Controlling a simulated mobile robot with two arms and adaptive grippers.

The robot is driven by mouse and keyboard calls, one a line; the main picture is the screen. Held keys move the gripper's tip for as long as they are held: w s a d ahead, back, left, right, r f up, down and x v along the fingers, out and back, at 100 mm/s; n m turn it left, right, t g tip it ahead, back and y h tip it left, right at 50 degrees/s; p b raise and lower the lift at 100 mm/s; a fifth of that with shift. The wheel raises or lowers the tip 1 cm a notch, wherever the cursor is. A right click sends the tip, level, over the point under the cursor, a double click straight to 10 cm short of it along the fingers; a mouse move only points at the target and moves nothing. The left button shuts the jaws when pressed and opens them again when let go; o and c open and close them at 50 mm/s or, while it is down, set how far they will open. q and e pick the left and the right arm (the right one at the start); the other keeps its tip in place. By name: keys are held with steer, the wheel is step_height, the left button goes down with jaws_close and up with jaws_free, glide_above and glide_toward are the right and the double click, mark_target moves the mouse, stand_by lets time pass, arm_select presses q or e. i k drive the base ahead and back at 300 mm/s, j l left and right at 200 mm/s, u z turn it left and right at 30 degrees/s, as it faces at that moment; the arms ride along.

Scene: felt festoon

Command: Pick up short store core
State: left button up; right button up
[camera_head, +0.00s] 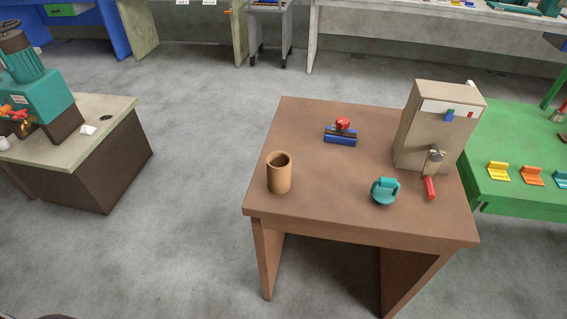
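A short tan hollow cylinder (279,174), which looks like the core, stands upright on the brown table (330,215) near its left edge. Its open top faces up and shows a dark inside. Nothing touches it. No label is readable, so I cannot confirm its name. Neither of my grippers is in view.
On the same table are a blue block with a red knob (341,133), a teal round object with a handle (384,191) and a beige box machine with a red-handled crank (437,125). A green table (513,145) adjoins at right. Floor (190,230) at left is clear.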

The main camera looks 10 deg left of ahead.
mark_target(278, 164)
steer(key=j+z, duration=0.25)
steer(key=j, duration=0.2)
steer(key=k+j+z, duration=0.1)
steer(key=j+z, duration=0.2)
steer(key=j, duration=0.2)
steer(key=k+j+z, duration=0.1)
steer(key=j+z, duration=0.15)
steer(key=j, duration=0.2)
steer(key=k+j+z, duration=0.25)
steer(key=j, duration=0.2)
steer(key=i, duration=0.1)
